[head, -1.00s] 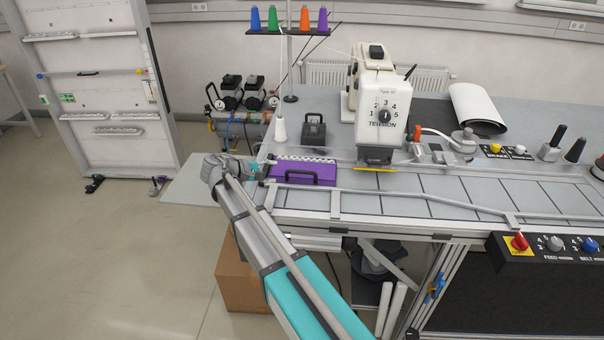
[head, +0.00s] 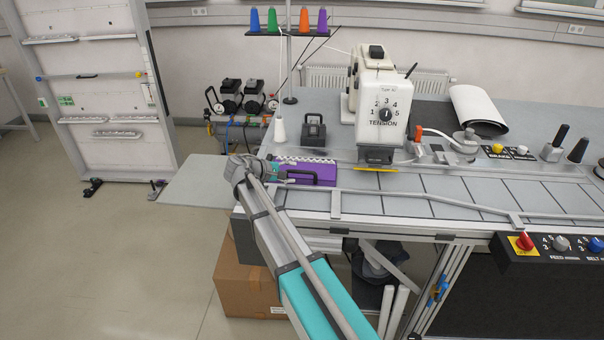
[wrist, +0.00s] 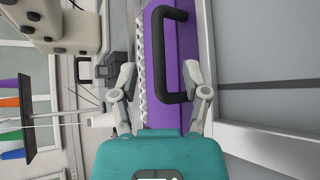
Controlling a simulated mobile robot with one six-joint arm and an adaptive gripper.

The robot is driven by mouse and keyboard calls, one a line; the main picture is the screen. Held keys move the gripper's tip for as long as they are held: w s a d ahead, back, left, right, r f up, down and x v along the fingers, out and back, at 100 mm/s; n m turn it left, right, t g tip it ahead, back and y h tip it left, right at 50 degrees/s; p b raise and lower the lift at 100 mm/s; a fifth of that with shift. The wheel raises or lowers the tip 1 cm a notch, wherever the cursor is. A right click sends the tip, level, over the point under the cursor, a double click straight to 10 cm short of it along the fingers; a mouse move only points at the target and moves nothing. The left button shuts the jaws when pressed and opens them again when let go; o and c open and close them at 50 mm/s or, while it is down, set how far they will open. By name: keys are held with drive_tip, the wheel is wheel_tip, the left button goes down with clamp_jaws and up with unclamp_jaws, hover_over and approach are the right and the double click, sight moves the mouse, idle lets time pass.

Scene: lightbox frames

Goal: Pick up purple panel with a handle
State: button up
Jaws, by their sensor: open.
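The purple panel (head: 325,172) lies at the left end of the sewing table, with a black handle (head: 302,176) on its front side and a white toothed strip along its back edge. My gripper (head: 285,173) is at the panel's left end. In the wrist view my gripper (wrist: 160,82) is open, one finger on each side of the panel's width, the right fingertip close to the handle. I cannot tell whether the fingers touch the panel.
The white sewing head (head: 382,112) stands right of the panel. A small black device (head: 313,132) and a white thread cone (head: 280,131) are behind it. A guide rail (head: 430,196) runs along the table front.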

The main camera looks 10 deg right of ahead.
sight(300, 172)
drive_tip(key=shift+b+x, duration=1)
drive_tip(key=shift+x, duration=1.6)
clamp_jaws()
